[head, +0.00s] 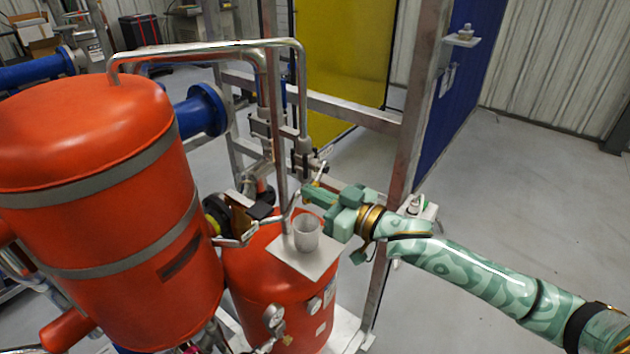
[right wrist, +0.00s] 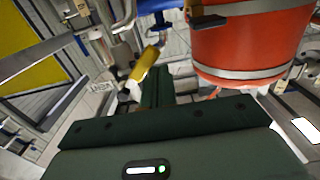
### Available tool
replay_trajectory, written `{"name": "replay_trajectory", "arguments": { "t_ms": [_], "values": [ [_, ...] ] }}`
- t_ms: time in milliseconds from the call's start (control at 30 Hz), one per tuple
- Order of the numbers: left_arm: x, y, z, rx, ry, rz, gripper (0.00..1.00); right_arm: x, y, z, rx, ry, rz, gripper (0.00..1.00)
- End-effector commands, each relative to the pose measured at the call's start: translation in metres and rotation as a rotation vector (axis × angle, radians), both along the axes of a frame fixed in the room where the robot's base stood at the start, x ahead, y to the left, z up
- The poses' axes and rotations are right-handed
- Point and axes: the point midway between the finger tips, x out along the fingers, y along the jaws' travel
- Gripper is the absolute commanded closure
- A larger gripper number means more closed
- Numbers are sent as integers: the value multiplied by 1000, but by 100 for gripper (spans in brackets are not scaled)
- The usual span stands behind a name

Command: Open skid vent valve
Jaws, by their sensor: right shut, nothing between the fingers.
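My right gripper (head: 312,194) reaches in from the right, shut and empty, with its fingertips beside the pipework above the small red tank. In the right wrist view its dark fingers (right wrist: 156,88) point forward, close together. A valve (head: 312,163) sits on the pipework just above and behind the fingertips, with a thin pale lever (head: 321,173). In the right wrist view a yellow lever (right wrist: 144,64) stands tilted just beyond the fingers, left of the fingertips. I cannot tell whether the fingers touch it. My left gripper is not in view.
A grey cup (head: 307,232) stands on a plate (head: 292,256) on the small red tank (head: 262,283), below my right gripper. A large red tank (head: 100,235) fills the left. A metal post (head: 408,140) rises behind my right arm. The floor at right is clear.

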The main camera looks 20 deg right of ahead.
Motion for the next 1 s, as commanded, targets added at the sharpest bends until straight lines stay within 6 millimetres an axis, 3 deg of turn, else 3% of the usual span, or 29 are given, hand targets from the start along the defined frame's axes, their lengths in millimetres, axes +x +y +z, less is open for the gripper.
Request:
{"name": "replay_trajectory", "arguments": {
  "t_ms": [1000],
  "values": [
    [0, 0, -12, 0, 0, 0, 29, 6, -11, -20, -1, -1, -1, 100]
  ]
}}
